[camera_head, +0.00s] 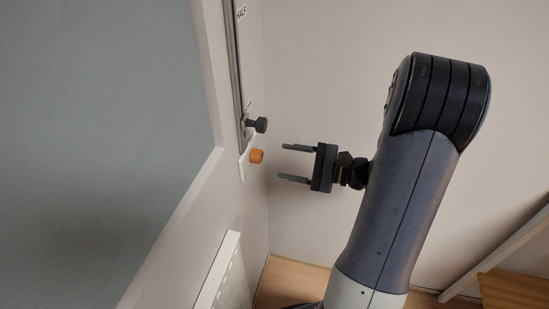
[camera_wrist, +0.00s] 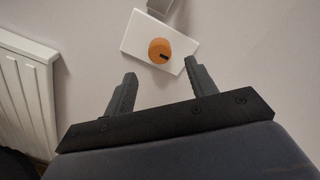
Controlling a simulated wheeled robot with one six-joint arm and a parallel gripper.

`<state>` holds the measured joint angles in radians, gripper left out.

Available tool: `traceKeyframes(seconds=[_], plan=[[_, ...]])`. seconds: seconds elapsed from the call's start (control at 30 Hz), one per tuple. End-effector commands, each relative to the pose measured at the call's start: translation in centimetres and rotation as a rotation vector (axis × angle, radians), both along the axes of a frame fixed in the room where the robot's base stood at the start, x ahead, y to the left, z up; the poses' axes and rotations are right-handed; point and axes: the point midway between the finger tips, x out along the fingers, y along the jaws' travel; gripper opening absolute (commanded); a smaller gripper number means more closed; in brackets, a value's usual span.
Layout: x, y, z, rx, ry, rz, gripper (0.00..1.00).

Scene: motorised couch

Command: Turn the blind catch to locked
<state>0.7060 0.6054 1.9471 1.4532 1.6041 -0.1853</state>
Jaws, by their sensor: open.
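The blind catch is an orange round knob (camera_head: 256,156) on a white plate (camera_head: 243,165) fixed to the wall, below a vertical slotted track. In the wrist view the orange knob (camera_wrist: 160,50) carries a dark mark pointing to the lower right, and its white plate (camera_wrist: 133,37) looks tilted. My gripper (camera_head: 280,162) is open and empty, to the right of the knob and apart from it, with its fingers pointing at the wall. In the wrist view my gripper (camera_wrist: 160,83) has one finger on each side, short of the knob.
A dark knob (camera_head: 257,125) sticks out from the track (camera_head: 236,70) just above the orange knob, near my upper finger. A label reading HALF (camera_head: 241,12) is higher up. A white radiator (camera_head: 226,275) is below. A grey blind (camera_head: 90,130) fills the left.

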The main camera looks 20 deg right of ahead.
Motion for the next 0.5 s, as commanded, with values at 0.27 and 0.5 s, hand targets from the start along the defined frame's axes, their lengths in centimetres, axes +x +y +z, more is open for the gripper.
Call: traceKeyframes(seconds=[0.27,0.5], plan=[[-2.1,-3.3,0.1,-0.001,0.000,-0.002,0.54],[-2.6,-3.9,0.2,0.001,0.001,0.001,0.54]])
